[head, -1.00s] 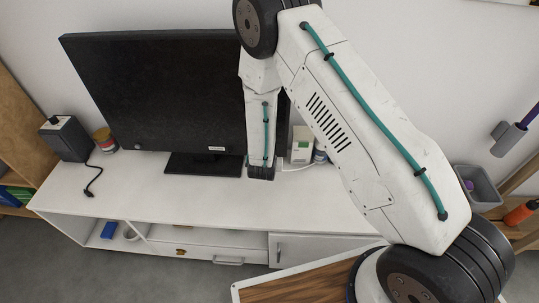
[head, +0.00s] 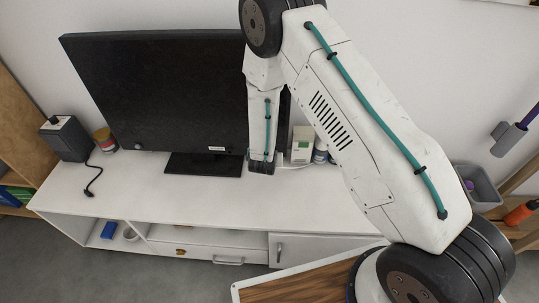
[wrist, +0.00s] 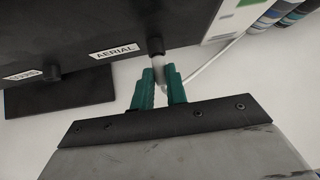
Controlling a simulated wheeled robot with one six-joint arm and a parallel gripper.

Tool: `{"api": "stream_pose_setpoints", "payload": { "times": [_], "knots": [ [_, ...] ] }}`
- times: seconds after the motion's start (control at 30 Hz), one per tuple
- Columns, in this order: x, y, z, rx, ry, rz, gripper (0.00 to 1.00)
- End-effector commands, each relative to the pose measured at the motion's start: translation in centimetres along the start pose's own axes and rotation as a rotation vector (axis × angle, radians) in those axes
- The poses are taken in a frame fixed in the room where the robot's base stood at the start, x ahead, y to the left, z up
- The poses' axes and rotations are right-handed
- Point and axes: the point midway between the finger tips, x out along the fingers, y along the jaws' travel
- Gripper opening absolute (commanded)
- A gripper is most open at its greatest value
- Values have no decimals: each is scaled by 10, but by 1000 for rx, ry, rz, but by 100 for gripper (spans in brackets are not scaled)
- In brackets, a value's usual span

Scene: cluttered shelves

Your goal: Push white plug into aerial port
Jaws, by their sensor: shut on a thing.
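In the wrist view, my gripper (wrist: 162,78) has green fingers shut on the white plug (wrist: 158,62). The plug's tip meets the dark round aerial port (wrist: 155,45) on the back of the black television (wrist: 85,25). How deep the tip sits in the port cannot be told. The AERIAL label (wrist: 114,51) is just left of the port. A white cable (wrist: 215,62) runs off to the right. In the head view, my gripper is mostly hidden behind my arm, low beside the television's right edge (head: 235,110).
A second dark port (wrist: 52,72) with its own label is farther left. A white box (head: 302,145) and jars (head: 321,150) stand close on the right. A black box (head: 65,137) with a cord is at the left end. The white cabinet top (head: 130,190) is clear in front.

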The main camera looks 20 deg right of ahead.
Motion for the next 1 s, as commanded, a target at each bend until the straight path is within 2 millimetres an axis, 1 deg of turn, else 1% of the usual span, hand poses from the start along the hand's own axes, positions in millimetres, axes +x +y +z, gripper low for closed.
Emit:
{"api": "stream_pose_setpoints", "payload": {
  "times": [0.6,0.63,0.67,0.7,1.0],
  "knots": [
    [2,0,2,1,-1,0,0],
    [2,0,2,1,-1,0,20],
    [2,0,2,1,-1,0,28],
    [2,0,2,1,-1,0,39],
    [0,0,2,0,0,0,40]
  ]
}}
